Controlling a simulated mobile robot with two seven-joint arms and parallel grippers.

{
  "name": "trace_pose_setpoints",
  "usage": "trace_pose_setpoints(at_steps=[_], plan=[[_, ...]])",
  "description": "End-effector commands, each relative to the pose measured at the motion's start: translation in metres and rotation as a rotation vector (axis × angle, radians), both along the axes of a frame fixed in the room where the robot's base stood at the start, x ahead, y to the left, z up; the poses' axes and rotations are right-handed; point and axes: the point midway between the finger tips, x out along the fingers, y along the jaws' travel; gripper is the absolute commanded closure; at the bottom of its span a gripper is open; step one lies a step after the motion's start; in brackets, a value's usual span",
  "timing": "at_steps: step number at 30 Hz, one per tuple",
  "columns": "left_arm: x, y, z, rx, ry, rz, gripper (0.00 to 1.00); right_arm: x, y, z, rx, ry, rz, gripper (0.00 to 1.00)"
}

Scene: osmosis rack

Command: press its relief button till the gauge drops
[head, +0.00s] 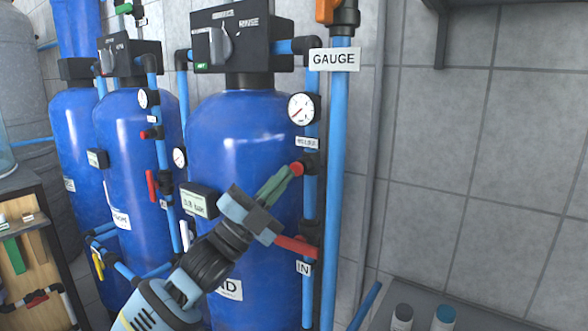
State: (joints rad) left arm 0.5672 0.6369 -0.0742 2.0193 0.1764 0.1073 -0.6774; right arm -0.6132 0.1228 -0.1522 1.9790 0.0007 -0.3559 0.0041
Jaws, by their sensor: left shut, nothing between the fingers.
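My left gripper (279,184) is shut and empty. Its fingertips are at the red relief button (297,168) on the light blue pipe beside the nearest blue tank (240,125). They look to be touching the button, but I cannot tell whether it is pressed in. A round white gauge (301,109) sits on the same pipe above the button, with a red needle pointing to the lower left. A small label (307,143) lies between gauge and button. My right gripper is not in view.
A red lever handle (297,246) sticks out just below my gripper, above an IN label (303,268). A thicker blue pipe (334,200) with a GAUGE sign (334,59) stands to the right. More blue tanks (135,140) stand left.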

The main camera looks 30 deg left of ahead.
Motion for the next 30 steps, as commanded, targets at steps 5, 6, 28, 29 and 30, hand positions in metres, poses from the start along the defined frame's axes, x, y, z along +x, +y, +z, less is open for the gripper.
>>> trace_pose_setpoints(at_steps=[5,6,28,29,30], plan=[[-0.003,0.000,0.000,0.001,-0.002,0.000,1.00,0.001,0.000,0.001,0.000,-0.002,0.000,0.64],[-0.002,0.000,0.000,0.001,-0.002,0.000,1.00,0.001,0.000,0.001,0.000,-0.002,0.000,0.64],[-0.048,0.003,0.002,0.000,-0.003,-0.001,1.00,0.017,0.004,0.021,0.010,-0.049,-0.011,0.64],[-0.049,0.004,0.002,0.000,-0.003,-0.001,1.00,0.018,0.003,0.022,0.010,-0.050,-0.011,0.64],[-0.051,0.004,0.002,0.000,-0.003,-0.001,1.00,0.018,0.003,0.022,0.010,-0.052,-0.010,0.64]])
